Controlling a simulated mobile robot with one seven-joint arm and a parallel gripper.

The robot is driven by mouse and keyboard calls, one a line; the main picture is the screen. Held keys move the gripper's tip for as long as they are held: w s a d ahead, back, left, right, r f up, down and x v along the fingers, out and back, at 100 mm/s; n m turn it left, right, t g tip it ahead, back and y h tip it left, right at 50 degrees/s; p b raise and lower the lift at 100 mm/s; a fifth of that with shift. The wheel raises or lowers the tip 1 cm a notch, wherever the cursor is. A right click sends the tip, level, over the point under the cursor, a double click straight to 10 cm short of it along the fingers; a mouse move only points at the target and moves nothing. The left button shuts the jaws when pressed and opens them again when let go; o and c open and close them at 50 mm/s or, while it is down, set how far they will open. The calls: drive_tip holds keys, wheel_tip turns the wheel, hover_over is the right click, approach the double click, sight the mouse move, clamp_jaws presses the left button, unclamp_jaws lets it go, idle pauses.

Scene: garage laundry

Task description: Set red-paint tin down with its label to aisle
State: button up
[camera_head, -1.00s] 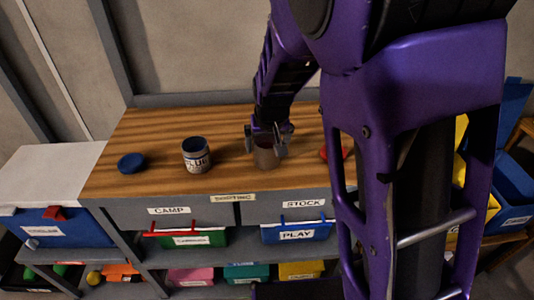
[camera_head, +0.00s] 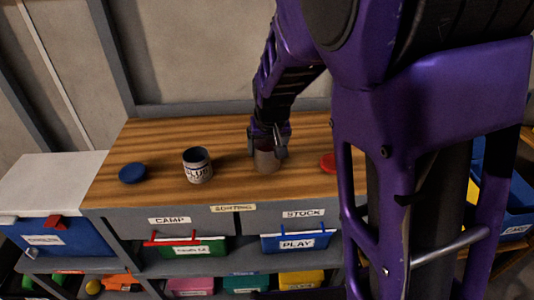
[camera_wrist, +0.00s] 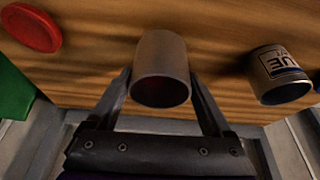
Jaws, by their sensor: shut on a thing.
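The red-paint tin (camera_head: 267,160) is a plain grey can in my gripper, over the wooden bench top. In the wrist view the tin (camera_wrist: 161,58) shows its open mouth and a dark red inside. My gripper (camera_head: 267,143) is shut on it, with one finger on each side, as the wrist view also shows (camera_wrist: 163,88). No label shows on the tin's visible sides; the rest of its wall is hidden. I cannot tell whether its base touches the bench.
A blue-label tin (camera_head: 198,173) stands open to the left, beside a blue lid (camera_head: 133,174). A red lid (camera_head: 327,162) lies to the right near my arm. The bench top (camera_head: 230,190) is clear between the tins. Labelled bins (camera_head: 296,241) sit below.

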wheel_tip(320, 180, up, 8)
drive_tip(key=n+g+y+p, duration=0.2)
drive_tip(key=n+g, duration=0.7)
drive_tip(key=n, duration=2.2)
drive_tip(key=shift+h, duration=0.5)
wheel_tip(320, 180, down, 10)
drive_tip(key=shift+w+b, duration=0.1)
drive_tip(key=shift+b, duration=0.2)
drive_tip(key=shift+f, duration=0.1)
